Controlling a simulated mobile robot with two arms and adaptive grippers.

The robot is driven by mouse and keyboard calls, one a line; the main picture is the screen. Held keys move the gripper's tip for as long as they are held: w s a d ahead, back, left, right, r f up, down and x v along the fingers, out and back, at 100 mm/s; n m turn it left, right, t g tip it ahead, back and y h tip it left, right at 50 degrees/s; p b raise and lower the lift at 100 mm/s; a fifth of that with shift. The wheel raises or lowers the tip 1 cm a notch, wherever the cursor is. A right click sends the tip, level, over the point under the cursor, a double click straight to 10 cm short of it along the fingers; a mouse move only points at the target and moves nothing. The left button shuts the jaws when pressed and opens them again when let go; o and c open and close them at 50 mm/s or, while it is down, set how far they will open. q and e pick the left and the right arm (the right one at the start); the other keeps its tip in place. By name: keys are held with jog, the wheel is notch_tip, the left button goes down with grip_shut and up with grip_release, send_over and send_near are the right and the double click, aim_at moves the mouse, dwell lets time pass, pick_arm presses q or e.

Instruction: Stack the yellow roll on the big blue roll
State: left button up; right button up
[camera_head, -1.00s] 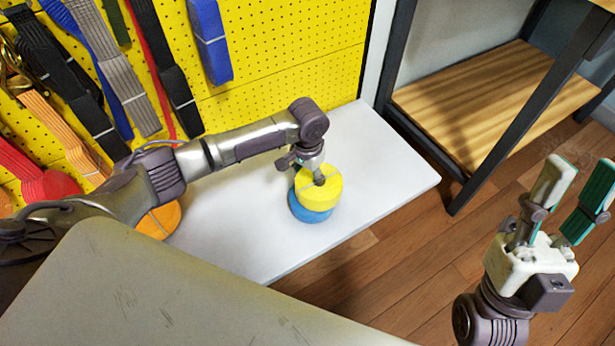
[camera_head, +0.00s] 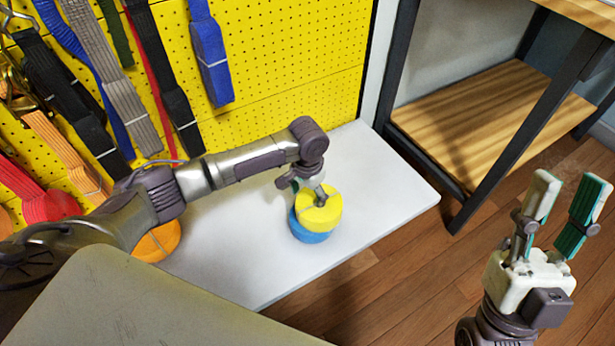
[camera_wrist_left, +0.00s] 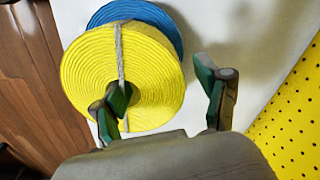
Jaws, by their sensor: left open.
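The yellow roll (camera_head: 320,217) lies flat on top of the big blue roll (camera_head: 308,236) on the white table. It sits off-centre, so part of the blue roll shows at the lower left in the head view. In the left wrist view the yellow roll (camera_wrist_left: 90,70) covers most of the blue roll (camera_wrist_left: 160,17). My left gripper (camera_wrist_left: 160,85) is open; one finger appears over the yellow roll's face, the other beyond its rim. In the head view the left gripper (camera_head: 312,190) is right at the yellow roll. My right gripper (camera_head: 570,190) is open and empty, over the floor.
An orange roll (camera_head: 158,241) stands at the table's left, partly behind my left arm. Straps hang on the yellow pegboard (camera_head: 290,60) behind. The white table (camera_head: 385,190) is clear right of the stack. A dark-framed wooden shelf (camera_head: 490,120) stands at the right.

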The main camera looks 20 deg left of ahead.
pick_arm(q)
notch_tip(320, 180, up, 5)
jog(key=shift+r+p, duration=0.2)
jog(key=shift+p, duration=0.9)
notch_tip(320, 180, up, 5)
jog(key=p, duration=0.2)
jog(key=s+d+r+m+t+h, duration=0.15)
jog(key=d+t+h, duration=0.25)
jog(key=d, duration=0.4)
jog(key=s+d+r+m+t+h, duration=0.1)
jog(key=s+d+r+t+h, duration=0.15)
jog(key=d, duration=0.55)
jog(key=s+a+r+n+t+y, duration=0.1)
jog(key=s+a+r+t, duration=0.2)
jog(key=a+r+t, duration=0.2)
jog(key=s+a+r+n+t+y, duration=0.1)
jog(key=s+a+r+t, duration=0.2)
jog(key=a+r+t, duration=0.3)
notch_tip(320, 180, up, 3)
jog(key=shift+a+r+n, duration=0.1)
jog(key=shift+a+n, duration=0.25)
jog(key=shift+a, duration=0.05)
pick_arm(e)
jog(key=w+f+g+h, duration=0.4)
jog(key=w+f+g, duration=0.5)
jog(key=f+g, duration=0.3)
notch_tip(320, 180, down, 3)
jog(key=shift+w+a+r, duration=0.15)
jog(key=shift+r, duration=0.05)
